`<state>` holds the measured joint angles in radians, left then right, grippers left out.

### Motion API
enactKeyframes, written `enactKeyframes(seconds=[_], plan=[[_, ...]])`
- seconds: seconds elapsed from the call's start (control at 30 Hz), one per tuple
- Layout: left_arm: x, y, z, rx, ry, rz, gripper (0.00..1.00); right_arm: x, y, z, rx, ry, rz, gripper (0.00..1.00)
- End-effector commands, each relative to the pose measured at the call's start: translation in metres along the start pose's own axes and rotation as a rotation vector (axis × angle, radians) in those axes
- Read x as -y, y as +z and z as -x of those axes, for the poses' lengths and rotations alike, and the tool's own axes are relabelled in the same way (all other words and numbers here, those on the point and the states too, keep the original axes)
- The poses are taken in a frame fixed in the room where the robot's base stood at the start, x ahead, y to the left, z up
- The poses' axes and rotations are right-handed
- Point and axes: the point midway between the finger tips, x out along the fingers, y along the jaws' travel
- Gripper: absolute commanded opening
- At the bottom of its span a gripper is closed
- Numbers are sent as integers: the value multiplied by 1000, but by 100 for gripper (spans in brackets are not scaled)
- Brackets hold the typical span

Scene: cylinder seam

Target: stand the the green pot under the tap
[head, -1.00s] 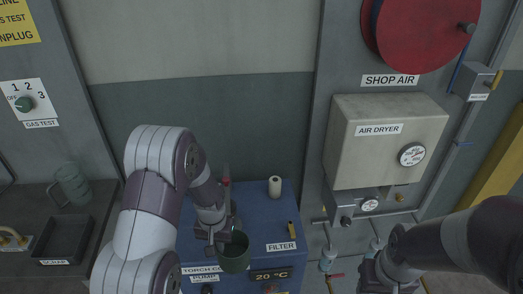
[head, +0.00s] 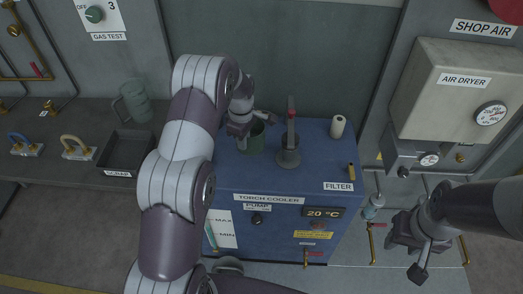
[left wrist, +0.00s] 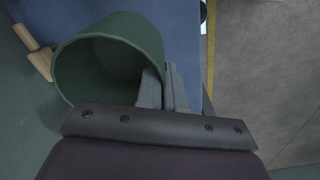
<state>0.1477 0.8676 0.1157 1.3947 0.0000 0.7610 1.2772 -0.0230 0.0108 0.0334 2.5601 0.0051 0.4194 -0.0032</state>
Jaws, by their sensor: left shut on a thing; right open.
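The green pot (head: 251,143) is at the back left of the blue torch cooler's top in the head view. My left gripper (head: 240,128) is shut on its rim. The left wrist view shows the pot's open mouth (left wrist: 105,62) with the left fingers (left wrist: 163,88) at its wall. Whether its base touches the cooler top is hidden. A tap (head: 309,252) with a red handle is low on the cooler's front. My right gripper (head: 408,248) is open and empty at the lower right, away from the pot.
A white roll (head: 338,127) stands farther right. The air dryer (head: 455,90) hangs at right.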

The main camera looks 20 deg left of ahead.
Motion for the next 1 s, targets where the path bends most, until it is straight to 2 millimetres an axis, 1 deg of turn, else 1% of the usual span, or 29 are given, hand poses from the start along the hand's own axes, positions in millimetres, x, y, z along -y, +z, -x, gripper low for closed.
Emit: enactKeyframes(seconds=[0.03,0.1,0.27,0.4,0.5,0.7,0.83,0.87,0.9,0.93,1.0], plan=[[2,1,-10,2,-7,8,0,0,-1,6,0,0,0,43],[2,1,-26,2,-6,11,0,0,-1,10,0,0,0,43],[2,0,-54,1,-5,9,0,0,-2,16,0,0,0,43],[1,0,-81,1,-3,8,0,0,-3,22,0,0,0,43],[1,0,-90,0,-1,7,0,0,-3,22,0,0,0,43],[1,0,-90,0,-1,7,0,0,-2,21,0,0,0,43],[1,0,-95,0,-1,7,0,0,-2,16,0,0,0,43],[1,0,-94,0,-1,7,17,0,-2,18,0,0,0,43],[1,0,-93,0,-1,7,30,0,-2,18,0,0,0,43],[1,0,-93,0,-1,7,33,0,-2,18,0,0,0,43],[1,0,-93,0,-1,7,33,0,-2,19,0,0,0,43]])
